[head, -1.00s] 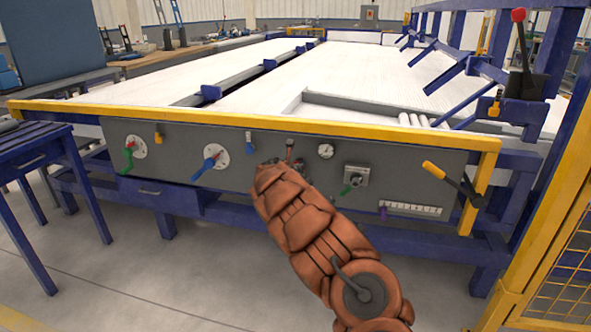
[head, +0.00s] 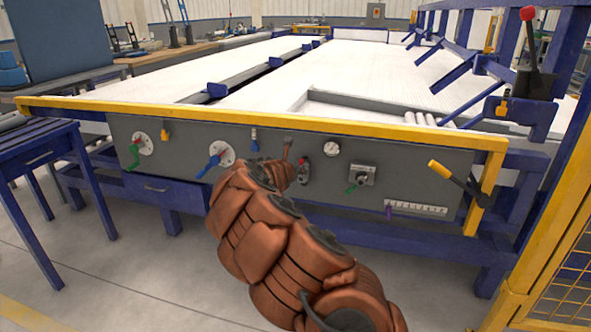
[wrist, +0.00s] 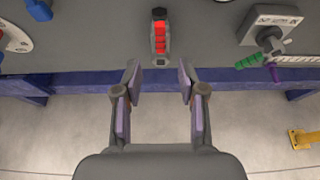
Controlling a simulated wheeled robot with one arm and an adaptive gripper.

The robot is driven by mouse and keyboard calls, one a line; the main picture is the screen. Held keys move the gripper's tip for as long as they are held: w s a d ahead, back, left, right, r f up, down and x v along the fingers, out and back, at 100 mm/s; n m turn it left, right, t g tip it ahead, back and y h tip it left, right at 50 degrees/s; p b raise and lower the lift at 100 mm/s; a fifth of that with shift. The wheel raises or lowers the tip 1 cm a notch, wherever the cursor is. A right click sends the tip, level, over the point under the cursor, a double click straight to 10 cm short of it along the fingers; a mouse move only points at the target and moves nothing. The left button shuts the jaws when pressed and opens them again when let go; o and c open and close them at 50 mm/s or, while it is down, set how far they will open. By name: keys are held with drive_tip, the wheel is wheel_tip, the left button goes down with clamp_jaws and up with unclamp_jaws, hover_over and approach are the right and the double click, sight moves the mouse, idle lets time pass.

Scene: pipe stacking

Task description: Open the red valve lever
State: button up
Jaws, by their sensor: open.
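A small red lever (head: 302,162) sits on a grey mount on the front of the grey panel, beside the end of my arm. In the wrist view the red lever (wrist: 160,40) is upright in the picture, with a dark tip at its top. My gripper (wrist: 159,68) is open and empty, its two purple-padded fingers apart. The lever lies just beyond the gap between the fingertips, roughly centred, and the fingers do not touch it. In the head view my copper-coloured arm hides most of the gripper.
The panel (head: 400,160) also carries a green lever (head: 133,158), a blue lever (head: 213,160), a gauge (head: 331,149), a green-handled switch (head: 352,188) and a yellow-handled lever (head: 440,170). A yellow rail (head: 250,121) runs above it. A red-knobbed lever (head: 527,14) stands at right.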

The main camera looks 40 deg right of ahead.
drive_tip(key=shift+s+a+r, duration=0.1)
drive_tip(key=shift+s+a, duration=0.2)
drive_tip(key=shift+a, duration=0.1)
idle(0.3)
